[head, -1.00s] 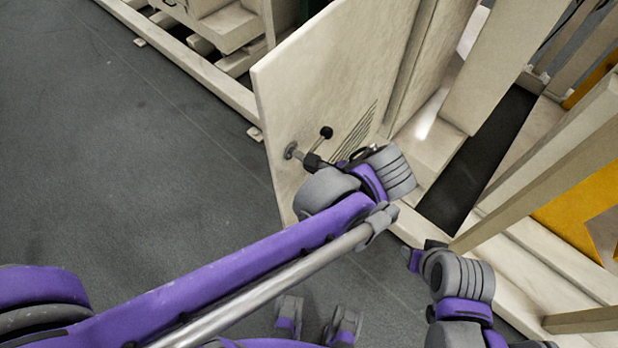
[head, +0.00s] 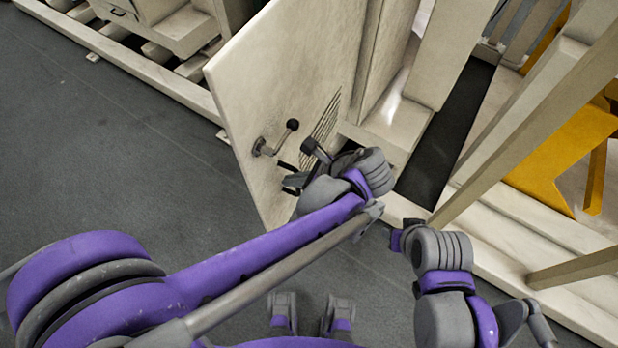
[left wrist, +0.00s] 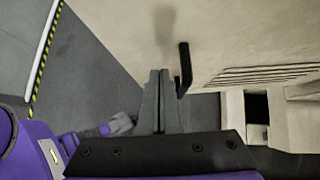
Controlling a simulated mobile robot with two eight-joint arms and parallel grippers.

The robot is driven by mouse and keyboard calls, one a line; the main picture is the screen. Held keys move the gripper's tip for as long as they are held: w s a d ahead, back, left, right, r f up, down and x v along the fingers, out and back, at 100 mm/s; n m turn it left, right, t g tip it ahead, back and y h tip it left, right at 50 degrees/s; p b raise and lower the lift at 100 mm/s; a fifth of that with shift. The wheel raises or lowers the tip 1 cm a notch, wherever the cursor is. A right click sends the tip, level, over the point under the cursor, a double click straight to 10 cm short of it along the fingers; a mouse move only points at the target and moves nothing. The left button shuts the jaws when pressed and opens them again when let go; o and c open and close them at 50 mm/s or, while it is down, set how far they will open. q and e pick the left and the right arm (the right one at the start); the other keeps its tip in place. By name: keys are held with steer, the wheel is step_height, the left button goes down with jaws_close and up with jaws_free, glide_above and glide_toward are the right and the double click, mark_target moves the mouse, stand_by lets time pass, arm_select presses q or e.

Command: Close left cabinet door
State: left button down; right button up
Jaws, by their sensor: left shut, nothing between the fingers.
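The cabinet door (head: 275,95) is a cream panel standing open, swung out from the cabinet frame. My left gripper (head: 290,182) is by the door face, just below and right of the handle. In the left wrist view the door (left wrist: 235,35) fills the upper right, with a black bar handle (left wrist: 184,68) beside my left gripper's closed fingertips (left wrist: 160,75). Whether they touch the door is unclear. My right arm shows at lower right; its fingers do not show.
Cream cabinet framing (head: 450,60) and slanted posts stand at the right, with yellow panels (head: 560,160) behind. A cream rack with rollers (head: 165,60) stands at upper left. Grey floor (head: 90,150) left of the door is clear.

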arm_select(q)
steer(key=shift+w+a+r, duration=0.1)
steer(key=shift+w+a, duration=0.2)
steer(key=shift+a, duration=0.35)
steer(key=shift+w+a, duration=0.25)
steer(key=shift+a, duration=0.35)
